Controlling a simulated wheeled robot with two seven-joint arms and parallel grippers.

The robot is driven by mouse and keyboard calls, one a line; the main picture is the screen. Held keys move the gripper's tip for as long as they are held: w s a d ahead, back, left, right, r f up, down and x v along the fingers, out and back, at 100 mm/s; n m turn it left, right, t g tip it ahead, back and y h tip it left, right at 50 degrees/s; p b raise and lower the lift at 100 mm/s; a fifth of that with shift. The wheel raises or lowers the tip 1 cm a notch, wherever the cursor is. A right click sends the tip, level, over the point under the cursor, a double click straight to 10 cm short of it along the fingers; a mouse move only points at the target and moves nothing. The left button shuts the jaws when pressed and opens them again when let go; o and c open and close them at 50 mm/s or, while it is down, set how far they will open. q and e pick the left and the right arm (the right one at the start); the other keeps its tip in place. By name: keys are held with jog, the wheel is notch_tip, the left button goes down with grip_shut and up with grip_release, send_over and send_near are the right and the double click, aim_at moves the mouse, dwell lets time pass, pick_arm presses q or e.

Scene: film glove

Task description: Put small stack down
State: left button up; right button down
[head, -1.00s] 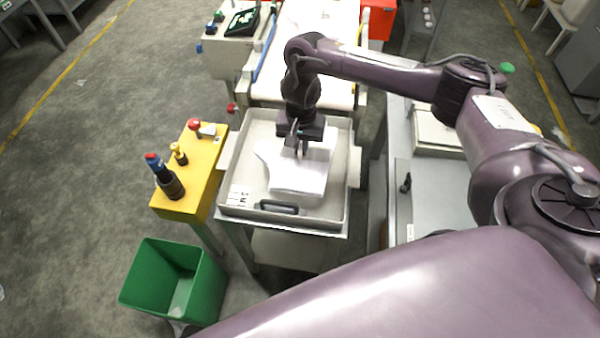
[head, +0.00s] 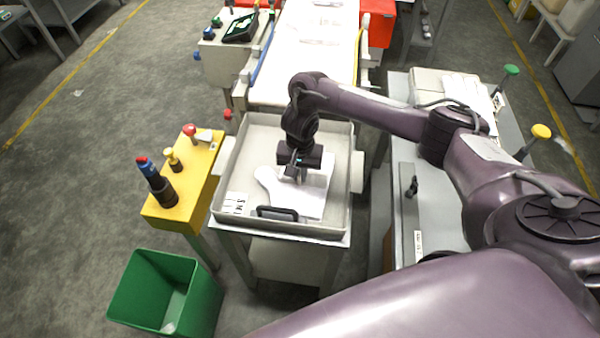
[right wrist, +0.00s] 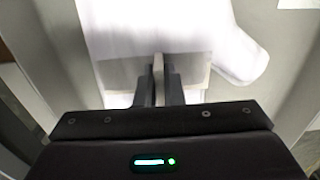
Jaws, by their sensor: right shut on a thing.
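A small stack of flat white film gloves (head: 309,196) is in the grey tray (head: 339,212). My right gripper (head: 293,176) points down over the stack's left part. In the right wrist view the gripper (right wrist: 160,82) is shut on the white stack (right wrist: 155,30), which runs away from the fingers with a thumb-like lobe at right. The stack looks level and low in the tray; I cannot tell whether it touches the floor. My left gripper is not in view.
The tray has raised walls, a black handle (head: 277,214) and a label (head: 236,203). A yellow stand (head: 196,170) with knobs is at left, a green bin (head: 169,292) below it. A white conveyor (head: 318,50) lies behind, a grey bench (head: 433,205) at right.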

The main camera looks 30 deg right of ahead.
jog(key=c, duration=1.5)
grip_release()
jog(key=shift+f, duration=0.1)
jog(key=shift+c, duration=0.2)
jog(key=shift+r, duration=0.2)
notch_tip(320, 180, up, 12)
jog(key=p, duration=0.6)
jog(key=shift+p, duration=0.3)
jog(key=shift+f, duration=0.15)
